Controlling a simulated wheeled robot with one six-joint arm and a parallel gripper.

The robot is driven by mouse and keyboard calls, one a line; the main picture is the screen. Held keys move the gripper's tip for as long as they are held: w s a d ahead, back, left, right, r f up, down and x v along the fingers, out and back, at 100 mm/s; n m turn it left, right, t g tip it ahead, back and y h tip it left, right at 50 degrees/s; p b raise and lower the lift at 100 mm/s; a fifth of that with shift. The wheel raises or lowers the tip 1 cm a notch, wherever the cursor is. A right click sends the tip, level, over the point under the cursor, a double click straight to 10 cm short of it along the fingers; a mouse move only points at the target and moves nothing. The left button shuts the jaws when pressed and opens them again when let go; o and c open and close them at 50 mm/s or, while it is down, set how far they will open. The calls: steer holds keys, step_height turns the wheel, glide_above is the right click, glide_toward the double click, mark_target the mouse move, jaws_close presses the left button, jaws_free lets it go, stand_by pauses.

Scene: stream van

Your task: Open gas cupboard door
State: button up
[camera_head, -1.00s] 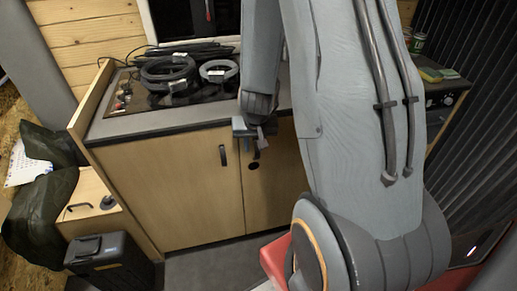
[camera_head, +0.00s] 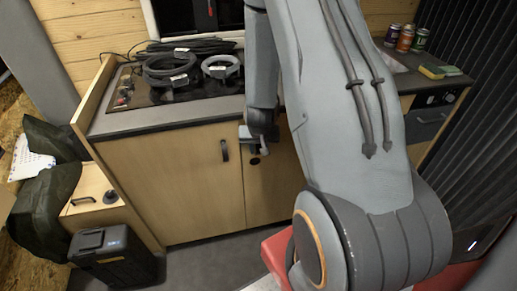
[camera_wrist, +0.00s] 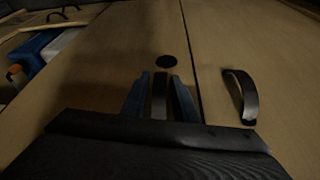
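The wooden cupboard has two closed doors side by side in the head view. The left door (camera_head: 185,185) has a dark curved handle (camera_head: 224,150), also seen at the right of the wrist view (camera_wrist: 240,97). My gripper (camera_head: 255,145) is at the upper part of the right door. In the wrist view, its two blue fingers (camera_wrist: 160,100) stand apart on either side of that door's dark handle (camera_wrist: 160,92). Contact with the handle cannot be told.
Coiled cables (camera_head: 170,70) lie on the worktop above the doors. Cans (camera_head: 405,38) stand at the back right. A black case (camera_head: 110,255) and a low box (camera_head: 95,200) stand at the left. Some grey floor (camera_head: 205,260) is clear before the cupboard.

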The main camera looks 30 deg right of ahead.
jaws_close()
stand_by(1.4)
